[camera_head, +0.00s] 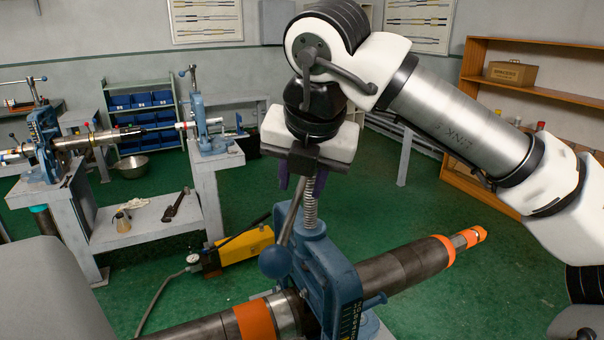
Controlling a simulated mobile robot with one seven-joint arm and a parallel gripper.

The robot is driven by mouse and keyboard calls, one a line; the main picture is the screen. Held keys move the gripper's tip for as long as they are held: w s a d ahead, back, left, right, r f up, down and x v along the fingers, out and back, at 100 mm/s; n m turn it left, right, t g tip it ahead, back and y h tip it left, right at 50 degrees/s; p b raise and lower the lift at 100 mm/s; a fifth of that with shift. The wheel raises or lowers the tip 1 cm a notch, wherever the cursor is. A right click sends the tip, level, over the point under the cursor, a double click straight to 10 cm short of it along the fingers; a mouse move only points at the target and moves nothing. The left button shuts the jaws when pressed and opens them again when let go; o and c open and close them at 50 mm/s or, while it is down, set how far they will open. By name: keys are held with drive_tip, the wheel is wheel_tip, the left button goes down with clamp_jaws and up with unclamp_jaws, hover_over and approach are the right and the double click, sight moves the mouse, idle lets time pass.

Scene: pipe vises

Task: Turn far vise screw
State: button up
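A blue pipe vise (332,275) stands in the foreground, clamped around a dark pipe (400,268) with orange bands. Its upright threaded screw (311,208) rises from the top, with a slanted handle bar ending in a blue ball (274,262). My gripper (302,180) points down right above this screw. Its purple fingers are apart, one on each side of the screw top and the bar's upper end. Whether they touch the metal is hidden by the gripper body. Two more blue vises with screws stand at the back left, one left (42,135) and one right (208,125).
A grey bench (150,225) with tools on its lower shelf stands at left. A yellow pump unit (245,246) with a gauge and hose lies on the green floor. A wooden shelf (545,45) is at the right wall. The floor at right behind the pipe is clear.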

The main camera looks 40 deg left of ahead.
clamp_jaws()
